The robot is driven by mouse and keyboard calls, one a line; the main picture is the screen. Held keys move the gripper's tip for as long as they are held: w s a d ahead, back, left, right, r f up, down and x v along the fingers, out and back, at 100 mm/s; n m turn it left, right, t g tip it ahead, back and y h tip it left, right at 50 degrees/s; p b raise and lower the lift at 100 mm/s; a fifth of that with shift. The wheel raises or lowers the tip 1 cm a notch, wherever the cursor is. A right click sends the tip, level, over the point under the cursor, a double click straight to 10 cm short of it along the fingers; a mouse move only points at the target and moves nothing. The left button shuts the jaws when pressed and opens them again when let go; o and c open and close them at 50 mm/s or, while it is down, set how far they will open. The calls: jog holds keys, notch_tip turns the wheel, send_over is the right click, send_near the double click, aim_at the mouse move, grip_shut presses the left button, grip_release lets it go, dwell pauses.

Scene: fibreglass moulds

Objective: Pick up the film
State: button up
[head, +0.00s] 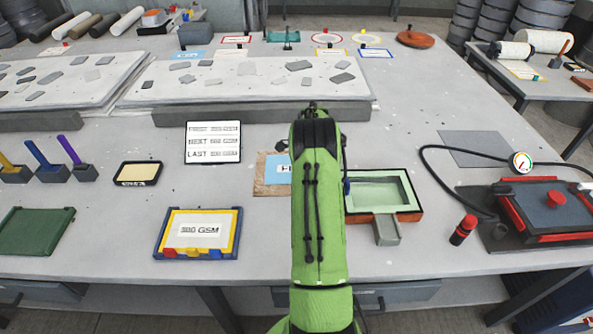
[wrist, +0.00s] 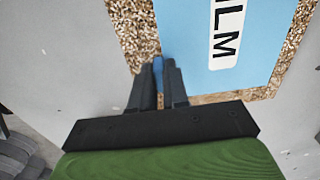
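The film is a light blue sheet (head: 279,173) with a white label, lying on a brown speckled board (head: 262,190) left of my arm in the head view. In the wrist view the film (wrist: 252,62) shows the letters "LM", with the speckled board (wrist: 133,30) around it. My gripper (wrist: 159,68) is at the film's left edge there. Its two fingers are close together, with a small darker blue piece, seemingly a tab of the film, filling the gap at the tips. In the head view my arm hides the fingertips and part of the film.
A green-lined mould box (head: 378,192) stands right of my arm. A framed "GSM" card (head: 200,233) and a sign (head: 213,143) are to the left. A red-and-grey press (head: 545,210) with a hose and gauge sits at the right. Raised slabs (head: 250,113) lie behind.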

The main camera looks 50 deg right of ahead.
grip_shut()
notch_tip(320, 180, up, 10)
jog(key=p, duration=0.1)
jog(key=shift+p, duration=0.35)
dwell(0.4)
